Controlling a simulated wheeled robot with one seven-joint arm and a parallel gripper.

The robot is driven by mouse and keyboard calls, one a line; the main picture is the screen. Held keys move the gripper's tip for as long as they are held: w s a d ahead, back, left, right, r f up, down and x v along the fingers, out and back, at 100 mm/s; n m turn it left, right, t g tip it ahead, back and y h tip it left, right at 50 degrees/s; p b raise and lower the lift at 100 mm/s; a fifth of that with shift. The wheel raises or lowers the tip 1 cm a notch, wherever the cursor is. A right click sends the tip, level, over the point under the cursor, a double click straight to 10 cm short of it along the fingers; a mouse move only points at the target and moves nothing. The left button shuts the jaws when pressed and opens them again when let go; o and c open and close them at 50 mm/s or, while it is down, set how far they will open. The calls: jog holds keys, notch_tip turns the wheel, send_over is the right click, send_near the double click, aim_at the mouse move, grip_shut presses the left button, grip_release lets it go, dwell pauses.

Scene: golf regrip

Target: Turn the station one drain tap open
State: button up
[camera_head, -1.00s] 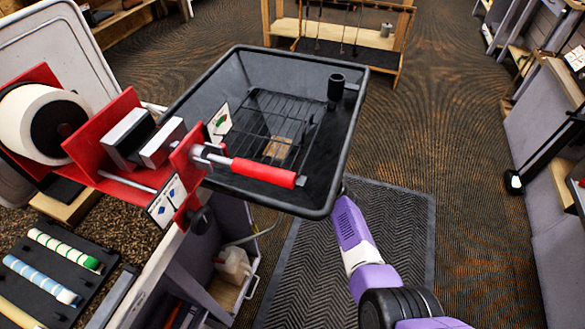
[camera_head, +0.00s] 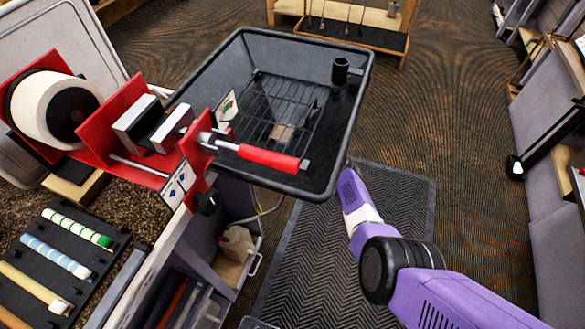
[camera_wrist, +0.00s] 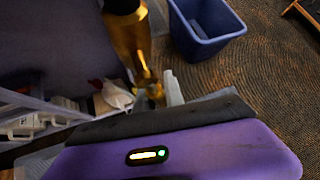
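Station one's black basin (camera_head: 357,110) hangs beside a bench vise with a red-handled lever (camera_head: 270,158). The drain tap is hidden in the head view. In the wrist view a brass-coloured upright fitting (camera_wrist: 131,42) with a dark top stands beyond my wrist; I cannot tell for sure that it is the tap. My purple arm reaches under the basin's front right corner, so my gripper is hidden in the head view. In the wrist view my purple wrist housing fills the bottom; the fingers cannot be made out clearly, nor any contact with the fitting.
A blue bin (camera_wrist: 205,42) stands on the carpet beyond the fitting. A dark mat (camera_head: 330,265) covers open floor right of the bench.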

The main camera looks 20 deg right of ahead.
jog(key=o, duration=0.4)
jog(key=shift+o, duration=0.2)
jog(key=p+v, duration=0.4)
jog(key=v, duration=0.3)
jog(key=shift+s+d+r, duration=0.15)
jog(key=shift+s+r, duration=0.1)
